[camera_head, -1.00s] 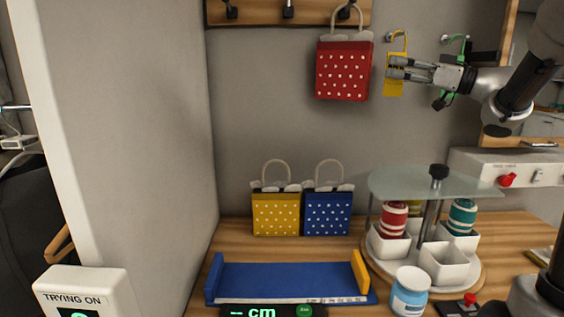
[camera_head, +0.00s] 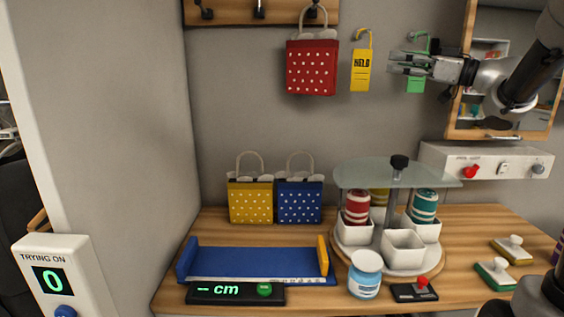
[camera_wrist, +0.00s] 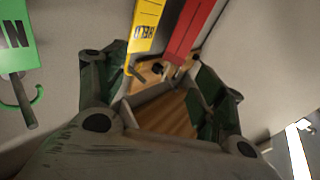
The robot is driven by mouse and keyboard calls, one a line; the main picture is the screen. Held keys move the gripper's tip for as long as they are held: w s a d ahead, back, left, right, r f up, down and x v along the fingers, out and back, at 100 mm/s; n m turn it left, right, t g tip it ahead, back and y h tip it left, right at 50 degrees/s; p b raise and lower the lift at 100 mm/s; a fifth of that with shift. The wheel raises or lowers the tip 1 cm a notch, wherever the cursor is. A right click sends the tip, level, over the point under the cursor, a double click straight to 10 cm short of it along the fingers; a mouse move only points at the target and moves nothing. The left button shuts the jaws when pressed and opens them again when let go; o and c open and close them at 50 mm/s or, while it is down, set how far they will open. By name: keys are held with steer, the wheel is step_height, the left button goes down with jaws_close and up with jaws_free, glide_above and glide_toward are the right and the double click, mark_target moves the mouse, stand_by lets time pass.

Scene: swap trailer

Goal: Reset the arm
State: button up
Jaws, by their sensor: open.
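My gripper (camera_head: 408,62) is raised at the upper right in the head view, in front of the wall. Its fingers point left and are open, with nothing seen between them. It overlaps the green tag (camera_head: 416,80) in that view. The yellow "HELD" tag (camera_head: 361,70) hangs on a hook left of the fingertips. In the wrist view the open fingers (camera_wrist: 160,80) frame a wooden surface, with the yellow tag (camera_wrist: 147,22) and a red thing beyond them. The green tag also shows there at the left (camera_wrist: 17,38).
A red dotted bag (camera_head: 311,68) hangs left of the tags. Yellow (camera_head: 250,202) and blue (camera_head: 299,202) bags stand on the counter. A glass-topped carousel (camera_head: 385,262), blue measuring tray (camera_head: 257,262) and white jar (camera_head: 365,275) stand below. A wood-framed mirror (camera_head: 459,105) is at right.

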steer(key=s+d+f+m+t+h, duration=0.15)
steer(key=d+m+t+h, duration=0.35)
steer(key=d+m+h, duration=0.65)
steer(key=s+d+f+g+h, duration=0.1)
steer(key=s+f+g+h, duration=0.3)
steer(key=s+f+h, duration=0.3)
steer(key=s+a+f+g+y, duration=0.1)
steer(key=s+a+f+g, duration=0.2)
steer(key=s+f, duration=0.5)
steer(key=s+a+f+g+y, duration=0.2)
steer(key=s+f+g, duration=0.4)
steer(key=s, duration=1)
step_height(320, 180, down, 2)
steer(key=shift+a+f+n, duration=0.1)
steer(key=shift+a+n, duration=0.25)
steer(key=shift+a, duration=0.35)
steer(key=shift+w+y, duration=0.1)
steer(key=shift+y, duration=0.15)
